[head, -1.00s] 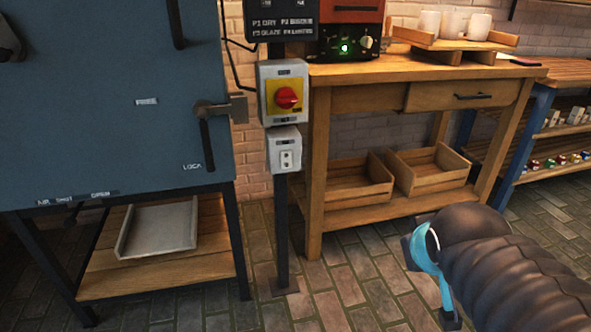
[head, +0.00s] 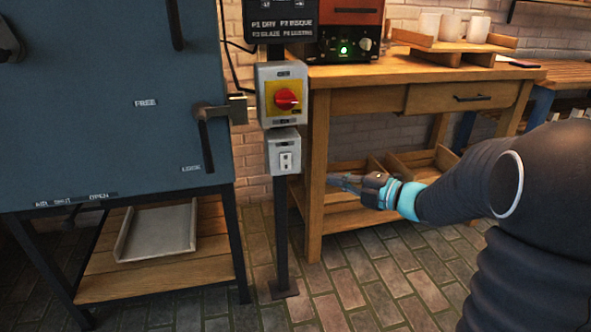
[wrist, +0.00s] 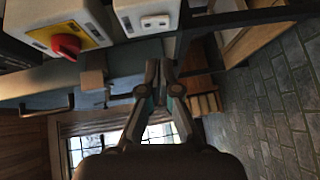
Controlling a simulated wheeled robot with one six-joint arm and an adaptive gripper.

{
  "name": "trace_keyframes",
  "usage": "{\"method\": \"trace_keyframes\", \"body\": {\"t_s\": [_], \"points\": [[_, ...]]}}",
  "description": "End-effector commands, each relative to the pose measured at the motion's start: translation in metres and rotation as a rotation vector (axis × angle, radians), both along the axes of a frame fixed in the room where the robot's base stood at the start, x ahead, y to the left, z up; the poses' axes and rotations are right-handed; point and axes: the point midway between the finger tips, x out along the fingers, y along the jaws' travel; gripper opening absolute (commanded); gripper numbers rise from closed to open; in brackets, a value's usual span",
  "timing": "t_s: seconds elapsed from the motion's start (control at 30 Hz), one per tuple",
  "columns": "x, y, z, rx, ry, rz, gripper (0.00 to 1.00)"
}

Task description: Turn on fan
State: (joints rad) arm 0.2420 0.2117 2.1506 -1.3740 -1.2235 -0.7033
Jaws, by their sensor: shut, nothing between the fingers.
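A red rotary knob on a yellow plate (head: 285,98) is on a grey box on a dark post; the knob also shows in the wrist view (wrist: 66,46). Below it on the post is a smaller white switch box (head: 283,151) with a small switch on its face, also in the wrist view (wrist: 148,18). My gripper (head: 332,181) is shut and empty. In the head view it is right of and slightly below the white box, in front of the bench, apart from it. In the wrist view my fingertips (wrist: 160,66) lie below the white box. I cannot make out a fan.
A large blue kiln (head: 120,110) with a door latch stands at the left. A wooden bench (head: 400,85) stands right of the post, with trays on its lower shelf. An orange-red device (head: 345,38) and cups (head: 452,27) are on top. The floor in front is clear.

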Motion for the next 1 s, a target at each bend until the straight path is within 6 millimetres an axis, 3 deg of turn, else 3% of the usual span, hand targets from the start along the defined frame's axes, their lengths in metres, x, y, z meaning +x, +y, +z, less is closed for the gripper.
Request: {"method": "trace_keyframes", "body": {"t_s": [0.2, 0.63, 1.0], "points": [[-0.012, 0.006, -0.011, 0.014, -0.025, 0.12, 0.0], [-0.01, 0.011, -0.011, 0.015, -0.027, 0.126, 0.0], [0.017, 0.063, -0.016, 0.015, -0.026, 0.128, 0.0]]}}
